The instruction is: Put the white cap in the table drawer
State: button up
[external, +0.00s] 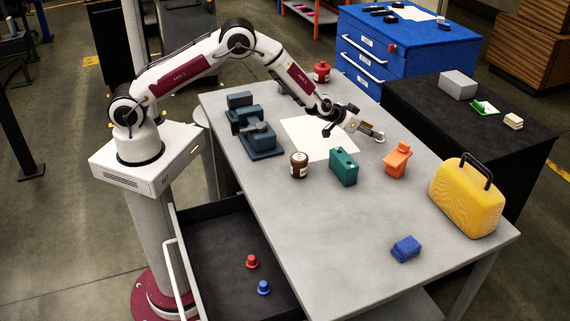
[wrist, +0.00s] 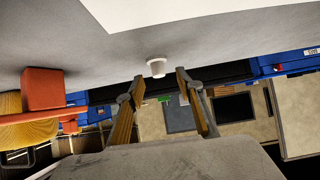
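The white cap (wrist: 157,66) is a small white cylinder on the grey table, near the tabletop's edge in the wrist view. It shows just beyond and between the fingertips of my gripper (wrist: 159,77), which is open with nothing between its fingers. In the external view my gripper (external: 352,122) is low over the far side of the table, by the white sheet. A small pale shape there may be the cap, but I cannot tell it from the fingers. The table drawer (external: 222,250) is pulled open at the near left side, with a red and a blue knob-shaped piece inside.
The white sheet (external: 313,140) lies on the table. A teal block (external: 344,167), brown jar (external: 299,165), orange part (external: 397,160), blue block (external: 405,249), yellow case (external: 466,200) and dark fixture (external: 262,140) stand around it.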

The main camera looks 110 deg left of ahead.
jog(key=shift+w+a+f, duration=0.35)
jog(key=shift+w+a, duration=0.2)
jog(key=shift+w, duration=0.2)
jog(key=shift+x, duration=0.9)
jog(key=c, duration=1)
jog(key=shift+r, duration=0.1)
jog(key=shift+r, duration=4.85)
